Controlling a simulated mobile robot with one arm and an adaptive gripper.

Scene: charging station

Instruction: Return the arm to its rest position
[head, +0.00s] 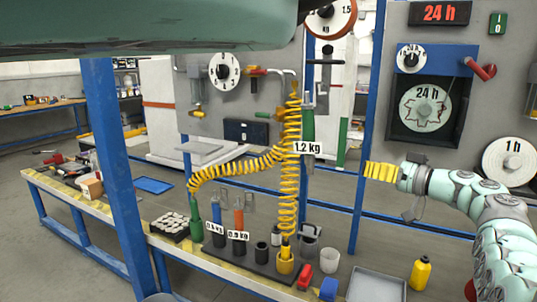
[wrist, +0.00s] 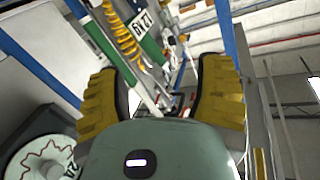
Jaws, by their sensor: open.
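My gripper (head: 372,170) is at the right of the head view, at the end of my pale green arm, with its yellow fingers pointing left. In the wrist view my gripper (wrist: 160,78) shows two yellow ribbed fingers spread apart with nothing between them. It is open and empty. In the head view it is above the bench, to the right of the hanging tool with the 1.2 kg label (head: 307,148) and in front of a blue post (head: 366,125).
A bench (head: 110,218) runs along the front with tool holders, a yellow coiled hose (head: 288,175), a grey tray (head: 375,287) and a yellow bottle (head: 420,273). A panel with a 24 h dial (head: 425,108) stands behind my arm. A blue post (head: 115,170) rises at left.

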